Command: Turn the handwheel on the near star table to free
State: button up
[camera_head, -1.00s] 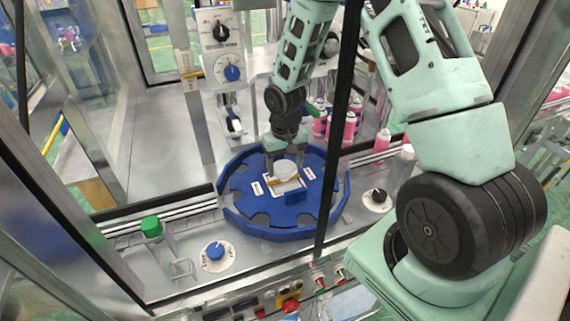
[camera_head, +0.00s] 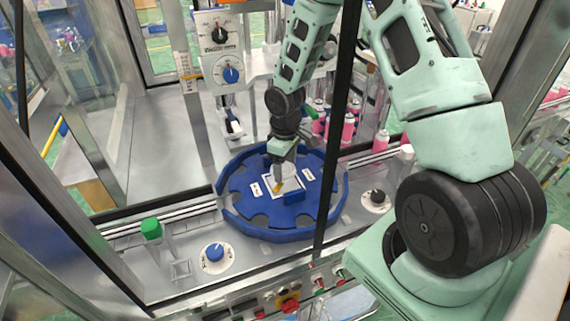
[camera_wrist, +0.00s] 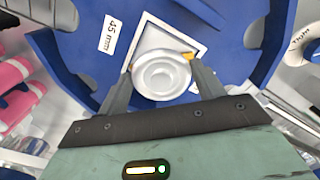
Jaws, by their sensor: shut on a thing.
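The near star table (camera_head: 250,209) is a blue notched disc on the grey bench, with white labels on its top. Its handwheel (camera_wrist: 161,74) is a round white-grey knob at the disc's middle, on a white square plate. A yellow pointer (camera_wrist: 188,56) shows at the knob's edge; in the head view it lies at the front of the plate. My gripper (camera_wrist: 160,80) points down over the table's centre, its two fingers on either side of the handwheel and shut on it. In the head view the gripper (camera_head: 280,176) hides most of the handwheel.
A blue dial (camera_head: 215,252) and a green-capped post (camera_head: 151,229) stand front left. A black knob (camera_head: 377,197) is on the right. A dark upright post (camera_head: 333,150) crosses in front of the table's right side.

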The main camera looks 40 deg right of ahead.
aim_at(285, 168)
jog(key=shift+w+n, duration=0.1)
jog(key=shift+n, duration=0.4)
jog(key=o, duration=1)
jog(key=shift+c, duration=0.2)
jog(key=shift+r, duration=0.15)
notch_tip(285, 168, up, 12)
jog(key=b, duration=0.3)
